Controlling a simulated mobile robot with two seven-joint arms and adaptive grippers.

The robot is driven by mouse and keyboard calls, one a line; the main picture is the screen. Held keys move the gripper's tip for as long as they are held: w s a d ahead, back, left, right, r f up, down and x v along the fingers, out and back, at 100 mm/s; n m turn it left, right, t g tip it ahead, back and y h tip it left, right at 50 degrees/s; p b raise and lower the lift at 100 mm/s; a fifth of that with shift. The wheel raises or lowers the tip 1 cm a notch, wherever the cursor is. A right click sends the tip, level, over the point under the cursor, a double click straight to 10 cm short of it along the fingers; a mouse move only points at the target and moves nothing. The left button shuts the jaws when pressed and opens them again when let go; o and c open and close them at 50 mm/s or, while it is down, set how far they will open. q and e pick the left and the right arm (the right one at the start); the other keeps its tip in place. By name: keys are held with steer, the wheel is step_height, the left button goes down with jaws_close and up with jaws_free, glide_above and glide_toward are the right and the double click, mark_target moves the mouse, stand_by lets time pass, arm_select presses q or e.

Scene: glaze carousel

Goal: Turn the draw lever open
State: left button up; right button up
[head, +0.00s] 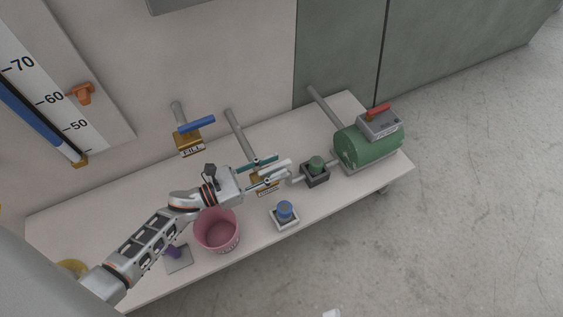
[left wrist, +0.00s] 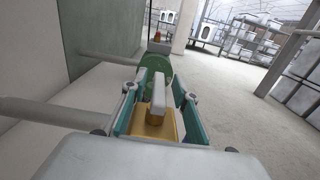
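The draw valve has a pale grey lever (head: 280,166) on a brass body (head: 267,189), fed by a grey wall pipe. A label on the body is partly covered by my gripper. My left gripper (head: 272,169) reaches in from the left, its teal fingers on either side of the lever. In the left wrist view, the lever (left wrist: 158,96) stands between the spread fingers (left wrist: 160,92), with visible gaps on both sides, above the brass body (left wrist: 155,126). The gripper is open. My right gripper is not in view.
A brass FILL valve (head: 189,145) with a blue lever is to the left. A pink bucket (head: 217,231), a blue-knobbed block (head: 285,213), a green-knobbed block (head: 315,173) and a green pump (head: 370,146) share the bench (head: 326,201). A purple-topped piece (head: 176,257) sits near the front edge.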

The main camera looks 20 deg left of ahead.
arm_select(q)
steer(key=shift+x, duration=1.3)
jaws_close()
steer(key=shift+s+d+m+g+h, duration=0.25)
steer(key=shift+m+g+h, duration=0.5)
steer(key=shift+g+h, duration=0.1)
steer(key=shift+s+d+m+g+h, duration=0.2)
steer(key=shift+s+m+g+h, duration=0.1)
steer(key=shift+m+g+h, duration=0.5)
jaws_free()
